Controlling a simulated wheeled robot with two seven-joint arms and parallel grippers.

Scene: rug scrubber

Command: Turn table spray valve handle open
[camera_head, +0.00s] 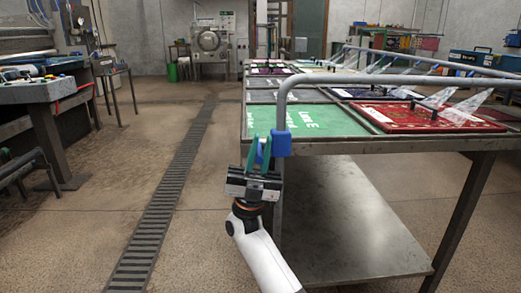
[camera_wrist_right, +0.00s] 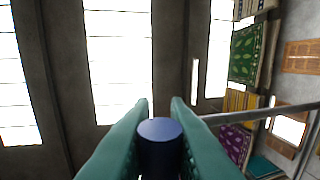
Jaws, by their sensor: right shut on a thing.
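The table (camera_head: 360,146) stands right of centre in the head view, with a grey spray pipe (camera_head: 330,78) along it that bends down at the near corner. A blue valve (camera_head: 280,143) sits at the pipe's lower end by that corner. My right gripper (camera_head: 259,150) is at the valve, its teal fingers pointing up. In the right wrist view, its fingers (camera_wrist_right: 159,112) are shut on a round dark blue handle (camera_wrist_right: 160,132). How far the handle is turned cannot be told. My left gripper is not in view.
Rugs lie on the table, a green one (camera_head: 310,121) nearest and a red one (camera_head: 428,116) to the right. A lower metal shelf (camera_head: 350,235) is under it. A workbench (camera_head: 40,92) stands at left. The floor with a drain grate (camera_head: 165,215) is clear between them.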

